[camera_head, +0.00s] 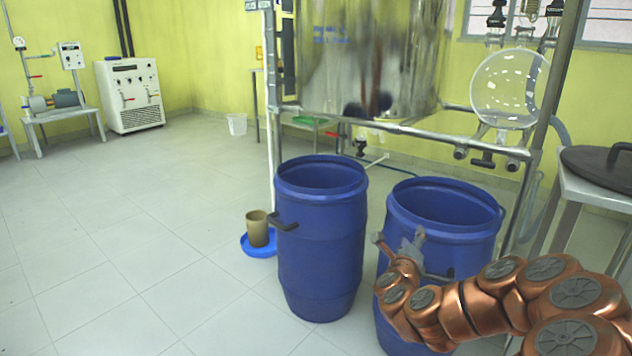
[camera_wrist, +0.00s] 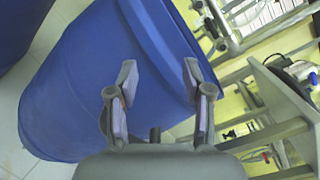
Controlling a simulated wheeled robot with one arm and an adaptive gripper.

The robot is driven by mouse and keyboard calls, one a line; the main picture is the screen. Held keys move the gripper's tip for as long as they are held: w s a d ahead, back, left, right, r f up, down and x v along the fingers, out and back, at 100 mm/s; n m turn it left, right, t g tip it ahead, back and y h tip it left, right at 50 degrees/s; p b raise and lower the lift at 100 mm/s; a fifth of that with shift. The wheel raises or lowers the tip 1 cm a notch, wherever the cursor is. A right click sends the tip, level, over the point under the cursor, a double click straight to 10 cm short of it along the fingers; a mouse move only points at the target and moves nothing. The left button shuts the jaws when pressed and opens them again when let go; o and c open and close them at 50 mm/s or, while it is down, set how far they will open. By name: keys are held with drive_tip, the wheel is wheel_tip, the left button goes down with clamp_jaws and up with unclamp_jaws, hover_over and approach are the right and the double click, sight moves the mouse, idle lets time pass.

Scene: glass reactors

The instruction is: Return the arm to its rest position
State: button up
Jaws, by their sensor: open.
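My copper-coloured arm (camera_head: 480,305) reaches in from the lower right in the head view. My gripper (camera_wrist: 158,85) is open in the wrist view, its two fingers apart with nothing between them. In the head view the gripper (camera_head: 398,245) is small and partly hidden by my own wrist, in front of the right blue drum (camera_head: 445,210). The same drum (camera_wrist: 85,75) fills much of the wrist view behind the fingers. I cannot tell whether the gripper touches it.
A left blue drum (camera_head: 320,240) stands close by, open-topped. A brown beaker (camera_head: 257,230) stands on a blue lid (camera_head: 258,250) on the floor. A metal frame (camera_head: 420,133) holds a steel vessel behind the drums. A side table (camera_head: 590,190) stands right.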

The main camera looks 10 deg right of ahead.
drive_tip(key=a+r+n+y+p, duration=1.15)
drive_tip(key=a+r+n, duration=0.3)
drive_tip(key=a, duration=0.45)
drive_tip(key=s+a+r+n+g+y+p, duration=0.1)
drive_tip(key=s+a+r+n+g+p, duration=0.25)
drive_tip(key=s+p, duration=0.2)
drive_tip(key=s+a+r+n+g+y+p, duration=0.2)
drive_tip(key=s+a+r+n+p, duration=0.15)
drive_tip(key=s+p, duration=0.2)
drive_tip(key=s+d+r+n+g+h+p, duration=0.1)
drive_tip(key=s+r+p, duration=0.4)
drive_tip(key=s, duration=0.6)
drive_tip(key=s+d+r+n+g+h+p, duration=0.2)
drive_tip(key=s+r+n+g+p, duration=0.4)
drive_tip(key=s, duration=0.6)
drive_tip(key=s+d+r+n+g+h+p, duration=0.1)
drive_tip(key=s+d+r+n+g+p, duration=0.2)
drive_tip(key=s, duration=0.9)
wheel_tip(320, 180, up, 3)
drive_tip(key=g+p, duration=0.1)
drive_tip(key=p, duration=0.2)
drive_tip(key=shift+s+d, duration=0.15)
drive_tip(key=shift+d, duration=0.2)
drive_tip(key=shift+r+h, duration=0.1)
drive_tip(key=shift+h, duration=0.15)
drive_tip(key=shift+c, duration=0.8)
drive_tip(key=shift+s, duration=0.1)
